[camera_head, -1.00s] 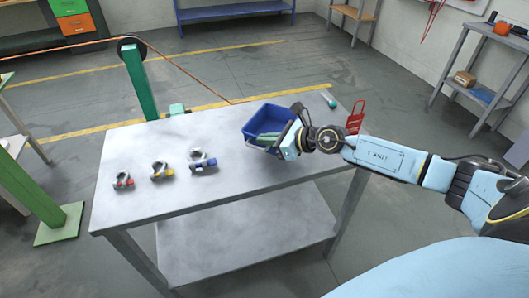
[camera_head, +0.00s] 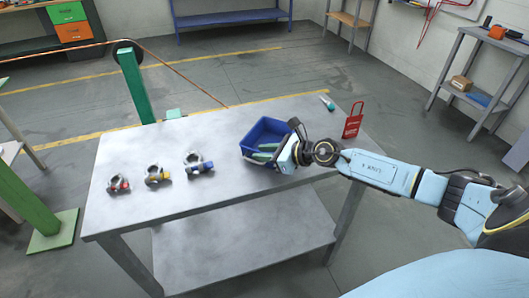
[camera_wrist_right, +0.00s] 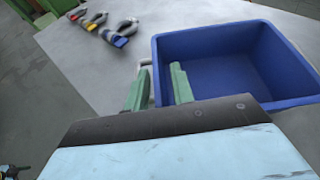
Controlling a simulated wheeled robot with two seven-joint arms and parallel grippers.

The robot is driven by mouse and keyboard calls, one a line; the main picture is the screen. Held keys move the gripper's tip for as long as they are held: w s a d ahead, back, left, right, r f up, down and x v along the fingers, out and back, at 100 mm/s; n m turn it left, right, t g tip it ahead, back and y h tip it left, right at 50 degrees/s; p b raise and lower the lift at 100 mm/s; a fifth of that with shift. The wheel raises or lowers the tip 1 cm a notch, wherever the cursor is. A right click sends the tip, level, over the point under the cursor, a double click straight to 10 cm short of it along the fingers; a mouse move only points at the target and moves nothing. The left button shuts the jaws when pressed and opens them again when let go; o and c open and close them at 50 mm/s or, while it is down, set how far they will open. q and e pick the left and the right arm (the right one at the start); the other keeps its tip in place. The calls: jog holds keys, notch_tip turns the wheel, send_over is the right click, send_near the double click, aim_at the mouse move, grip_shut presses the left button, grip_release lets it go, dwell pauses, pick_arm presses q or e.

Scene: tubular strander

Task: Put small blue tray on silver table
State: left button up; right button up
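The small blue tray (camera_head: 268,131) is upright at the middle right of the silver table (camera_head: 225,180) and appears to rest on its top. In the right wrist view the open, empty inside of the tray (camera_wrist_right: 225,75) fills the right half. My right gripper (camera_head: 264,152) is at the tray's near wall, coming in from the right. In the wrist view its green fingers (camera_wrist_right: 158,85) stand apart, one inside the tray and one outside, with the wall between them and a gap visible. My left gripper is not in view.
Several shackles with red, yellow and blue pins, such as the yellow one (camera_head: 157,175), stand at the table's left. Bare tabletop lies between shackles and tray.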

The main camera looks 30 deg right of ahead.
jog(key=shift+r, duration=0.2)
jog(key=b+v, duration=0.1)
jog(key=v, duration=0.9)
jog(key=shift+s+d+f, duration=0.1)
jog(key=shift+s, duration=0.15)
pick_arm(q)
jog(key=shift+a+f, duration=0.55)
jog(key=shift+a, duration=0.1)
pick_arm(e)
jog(key=shift+v, duration=0.8)
